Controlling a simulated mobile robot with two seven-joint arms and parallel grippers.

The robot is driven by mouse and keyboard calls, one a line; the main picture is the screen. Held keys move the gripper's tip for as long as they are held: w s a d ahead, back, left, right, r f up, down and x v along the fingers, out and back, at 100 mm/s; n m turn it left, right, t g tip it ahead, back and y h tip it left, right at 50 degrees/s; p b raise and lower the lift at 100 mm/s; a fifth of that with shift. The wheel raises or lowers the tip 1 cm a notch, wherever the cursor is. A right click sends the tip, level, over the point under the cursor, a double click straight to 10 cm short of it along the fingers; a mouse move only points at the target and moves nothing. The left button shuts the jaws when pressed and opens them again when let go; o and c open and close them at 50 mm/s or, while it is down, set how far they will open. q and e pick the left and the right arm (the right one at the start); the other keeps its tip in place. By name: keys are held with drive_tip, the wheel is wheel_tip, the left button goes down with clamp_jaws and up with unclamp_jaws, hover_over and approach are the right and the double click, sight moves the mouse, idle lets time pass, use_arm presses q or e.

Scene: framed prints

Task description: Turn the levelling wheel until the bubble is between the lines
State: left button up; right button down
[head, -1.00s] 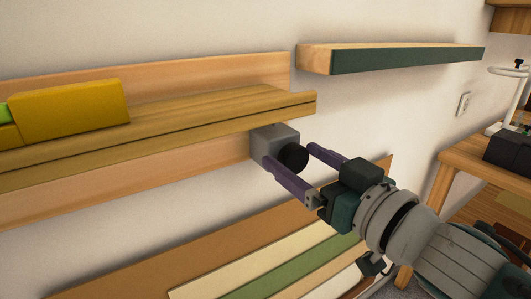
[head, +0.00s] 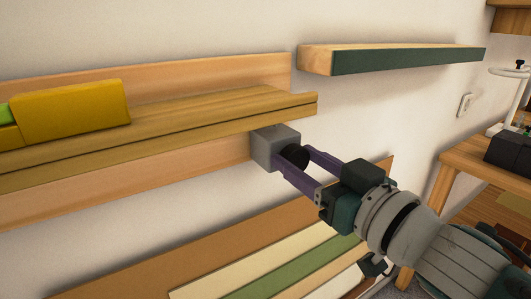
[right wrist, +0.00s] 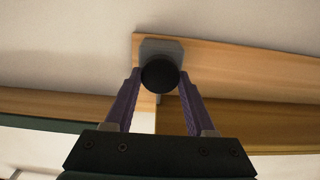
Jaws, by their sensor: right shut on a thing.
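The levelling wheel is a black round knob (head: 295,155) on a grey block (head: 268,146) at the right end of the wooden ledge. It also shows in the right wrist view (right wrist: 160,74), in front of its grey block (right wrist: 170,46). My right gripper (head: 293,158) is shut on the knob, with one purple finger on each side of it. A yellow body (head: 72,110) with a bright green part (head: 4,113) at the left picture edge lies on the ledge (head: 190,113). It looks like the level, but no bubble or lines can be seen. My left gripper is out of view.
A dark-fronted shelf (head: 405,58) is on the wall above right of the knob. A framed striped print (head: 290,255) leans below. A wooden table (head: 470,160) with a black box (head: 508,152) stands at right.

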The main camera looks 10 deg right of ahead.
drive_tip(key=shift+n, duration=1.5)
drive_tip(key=shift+a+n, duration=0.1)
drive_tip(key=shift+n, duration=1.1)
drive_tip(key=shift+c, duration=1.1)
unclamp_jaws()
drive_tip(key=shift+s, duration=0.1)
